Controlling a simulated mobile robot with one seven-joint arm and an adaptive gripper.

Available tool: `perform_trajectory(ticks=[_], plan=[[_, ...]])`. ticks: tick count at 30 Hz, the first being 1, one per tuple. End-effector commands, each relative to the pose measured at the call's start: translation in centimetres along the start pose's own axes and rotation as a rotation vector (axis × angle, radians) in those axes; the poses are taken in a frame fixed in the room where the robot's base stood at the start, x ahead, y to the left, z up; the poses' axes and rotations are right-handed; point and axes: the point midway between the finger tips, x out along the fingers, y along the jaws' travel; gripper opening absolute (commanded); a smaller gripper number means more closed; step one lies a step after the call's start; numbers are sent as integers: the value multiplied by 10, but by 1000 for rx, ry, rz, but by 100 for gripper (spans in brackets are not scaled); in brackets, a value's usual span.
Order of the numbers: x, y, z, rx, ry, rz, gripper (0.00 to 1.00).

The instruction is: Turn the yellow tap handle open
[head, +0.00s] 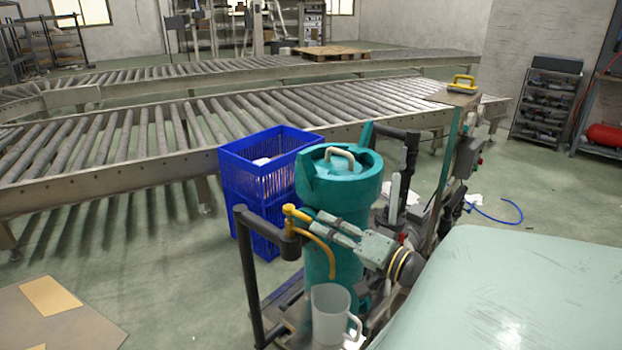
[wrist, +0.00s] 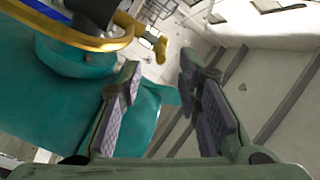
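I see no clear contact with the handle.
A translucent mug (head: 330,312) stands below the pipe. A blue crate (head: 255,180) stands behind the tank. The grey post (head: 250,275) and a dark post (head: 411,150) flank the tank. Roller conveyors (head: 200,125) cross the background. Open floor lies at left.

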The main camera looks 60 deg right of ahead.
Motion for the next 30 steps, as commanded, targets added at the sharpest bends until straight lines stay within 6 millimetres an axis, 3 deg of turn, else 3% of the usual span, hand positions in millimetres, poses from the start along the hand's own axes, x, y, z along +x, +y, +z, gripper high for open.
perform_trajectory(ticks=[3,9,30], plan=[[-24,0,-1,-1,3,1,31],[-46,0,0,-1,0,-1,31],[-49,0,0,-1,0,-1,31]])
